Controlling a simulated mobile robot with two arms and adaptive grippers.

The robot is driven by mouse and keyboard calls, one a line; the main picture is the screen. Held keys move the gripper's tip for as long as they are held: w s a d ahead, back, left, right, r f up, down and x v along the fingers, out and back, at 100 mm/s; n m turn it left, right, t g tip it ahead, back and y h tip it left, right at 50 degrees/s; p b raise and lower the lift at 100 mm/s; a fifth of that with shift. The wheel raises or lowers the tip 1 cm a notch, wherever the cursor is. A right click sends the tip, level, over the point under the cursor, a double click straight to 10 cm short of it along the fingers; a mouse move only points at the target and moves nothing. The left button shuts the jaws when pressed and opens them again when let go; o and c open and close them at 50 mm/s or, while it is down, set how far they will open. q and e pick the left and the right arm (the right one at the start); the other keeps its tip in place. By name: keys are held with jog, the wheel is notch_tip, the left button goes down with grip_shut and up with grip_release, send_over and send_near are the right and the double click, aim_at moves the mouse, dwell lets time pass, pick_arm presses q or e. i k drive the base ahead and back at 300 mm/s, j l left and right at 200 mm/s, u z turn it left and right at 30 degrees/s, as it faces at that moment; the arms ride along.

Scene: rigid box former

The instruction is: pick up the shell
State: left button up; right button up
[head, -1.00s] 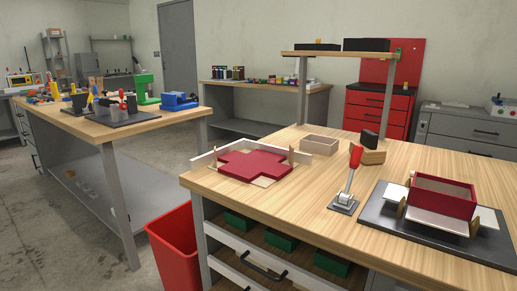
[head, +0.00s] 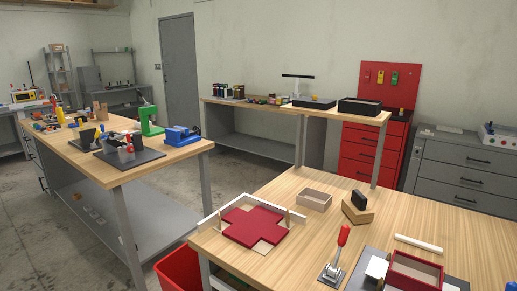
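I cannot tell for sure which object is the shell. An open, tan, shallow box body (head: 314,200) stands upright on the wooden bench, behind a flat red cross-shaped sheet (head: 256,225). The red sheet lies inside a low white corner fence (head: 212,220). Neither of my grippers is in the head view.
A red-handled toggle clamp (head: 335,262) stands at the bench front. A wooden block with a dark top (head: 357,207) and a white bar (head: 418,244) are nearby. A raised shelf with black trays (head: 360,106) is behind. A red bin (head: 181,271) stands below left.

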aim_at(425, 273)
jog(key=k+j+u, duration=0.3)
jog(key=k+j, duration=0.15)
jog(key=k, duration=0.15)
jog(key=z, duration=1.3)
